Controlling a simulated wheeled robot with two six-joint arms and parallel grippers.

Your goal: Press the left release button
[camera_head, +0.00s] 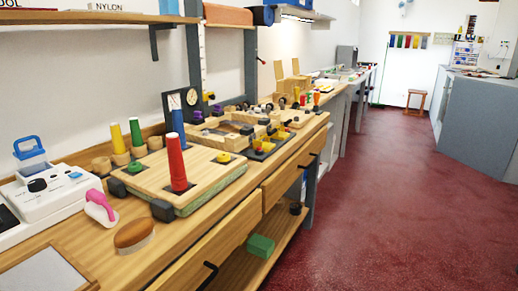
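A wooden board (165,183) with dark corner blocks lies on the near workbench. A small green round piece (135,167) sits at its left, and a small yellow round piece (224,157) at its right. A red cone (177,165) stands upright between them. To the left, a white device (52,196) carries a black knob (37,185) and a small blue part (75,175). I cannot tell which of these, if any, is the left release button. Neither of my grippers is in view.
A pink-handled tool (101,204) and a brown brush (133,234) lie near the bench's front edge. Green and yellow cones (117,138) stand behind the board. A green box (260,246) sits on the lower shelf. The red floor (390,200) to the right is clear.

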